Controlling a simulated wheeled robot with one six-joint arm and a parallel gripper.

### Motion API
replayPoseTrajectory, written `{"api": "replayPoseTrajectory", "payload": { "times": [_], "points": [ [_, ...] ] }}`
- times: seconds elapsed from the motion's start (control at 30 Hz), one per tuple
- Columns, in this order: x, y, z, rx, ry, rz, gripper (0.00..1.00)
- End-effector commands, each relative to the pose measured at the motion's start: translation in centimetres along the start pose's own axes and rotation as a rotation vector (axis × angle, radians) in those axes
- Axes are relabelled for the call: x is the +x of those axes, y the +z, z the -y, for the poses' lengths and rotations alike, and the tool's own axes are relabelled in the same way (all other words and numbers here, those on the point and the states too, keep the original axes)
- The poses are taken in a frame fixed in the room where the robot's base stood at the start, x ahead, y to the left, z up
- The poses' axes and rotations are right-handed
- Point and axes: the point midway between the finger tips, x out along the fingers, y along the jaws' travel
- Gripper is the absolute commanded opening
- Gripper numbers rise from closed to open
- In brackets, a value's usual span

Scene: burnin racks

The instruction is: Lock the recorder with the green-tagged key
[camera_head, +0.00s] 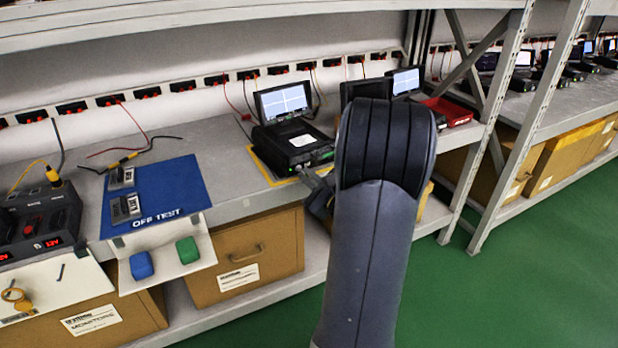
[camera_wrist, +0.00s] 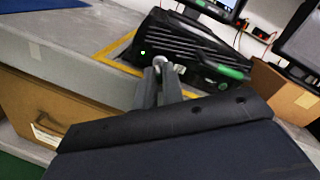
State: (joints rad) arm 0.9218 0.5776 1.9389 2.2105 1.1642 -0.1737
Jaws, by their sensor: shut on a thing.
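The recorder (camera_head: 293,144) is a black box with a lit screen (camera_head: 284,101), standing inside a yellow outline on the grey bench. In the wrist view the recorder (camera_wrist: 190,45) shows its ribbed case, a small green light and a green patch at its right. My gripper (camera_wrist: 166,72) is at the recorder's near face, shut on a small pale grey piece (camera_wrist: 161,62). I cannot tell whether this is a key or whether it touches the recorder. A green tag-like block (camera_head: 187,250) and a blue one (camera_head: 141,265) are on a white panel at the bench front.
A blue "OFF TEST" mat (camera_head: 160,190) holds two small grey units. A dark device with red displays (camera_head: 38,225) is at the left. Another screen (camera_head: 404,81) and a red tray (camera_head: 449,111) lie right of the recorder. A rack post (camera_head: 490,130) stands further right.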

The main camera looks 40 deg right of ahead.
Motion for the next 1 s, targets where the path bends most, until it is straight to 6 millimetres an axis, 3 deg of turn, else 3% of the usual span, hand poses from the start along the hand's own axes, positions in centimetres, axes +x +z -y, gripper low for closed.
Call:
{"api": "replayPoseTrajectory", "payload": {
  "times": [0.7,0.73,0.77,1.0],
  "points": [
    [-0.01,-0.03,-0.01,-0.139,0.001,0.000,0.00],
    [-0.01,-0.03,-0.01,-0.138,0.001,0.000,0.10],
    [-0.01,-0.03,-0.01,-0.138,0.001,0.000,0.13],
    [-0.06,-0.02,0.00,-0.138,0.001,0.000,0.14]
  ]
}}
